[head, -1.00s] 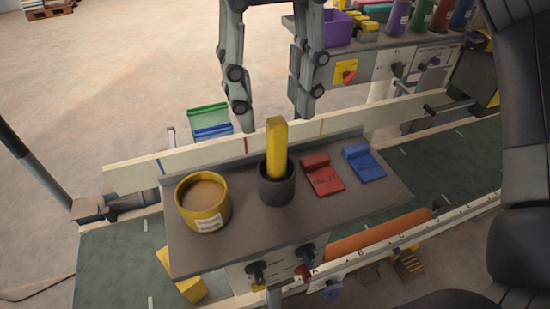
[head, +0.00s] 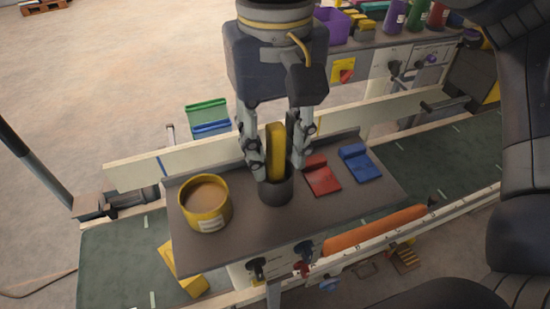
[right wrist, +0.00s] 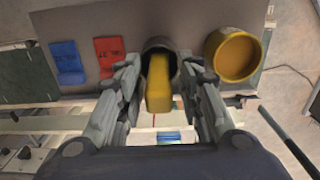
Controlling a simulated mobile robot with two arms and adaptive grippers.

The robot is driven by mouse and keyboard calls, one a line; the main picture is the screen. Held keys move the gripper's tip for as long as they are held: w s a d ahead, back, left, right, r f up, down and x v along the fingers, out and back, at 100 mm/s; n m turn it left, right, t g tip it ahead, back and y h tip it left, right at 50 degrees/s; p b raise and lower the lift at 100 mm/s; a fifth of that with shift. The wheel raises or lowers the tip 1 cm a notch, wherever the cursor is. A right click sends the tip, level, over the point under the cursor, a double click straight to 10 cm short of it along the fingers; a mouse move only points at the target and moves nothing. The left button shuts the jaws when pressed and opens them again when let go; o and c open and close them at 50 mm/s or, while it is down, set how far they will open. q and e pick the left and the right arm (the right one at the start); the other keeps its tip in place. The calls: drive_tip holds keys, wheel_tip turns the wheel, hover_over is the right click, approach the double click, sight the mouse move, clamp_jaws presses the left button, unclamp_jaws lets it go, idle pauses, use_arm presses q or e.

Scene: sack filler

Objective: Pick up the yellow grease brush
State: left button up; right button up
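The yellow grease brush (head: 276,150) stands upright in a dark grey cup (head: 276,190) on a small grey shelf. Only its yellow handle shows; its lower end is hidden in the cup. My right gripper (head: 277,170) points down over the cup with one finger on each side of the handle. In the right wrist view the brush (right wrist: 159,85) is between the two open fingers (right wrist: 160,75), with a gap visible on both sides. My left gripper is not in view.
On the shelf (head: 240,235), a yellow tub (head: 206,204) of brown grease stands left of the cup. A pale rail (head: 390,112) runs behind the shelf.

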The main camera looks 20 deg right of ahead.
drive_tip(key=shift+d, duration=0.1)
clamp_jaws()
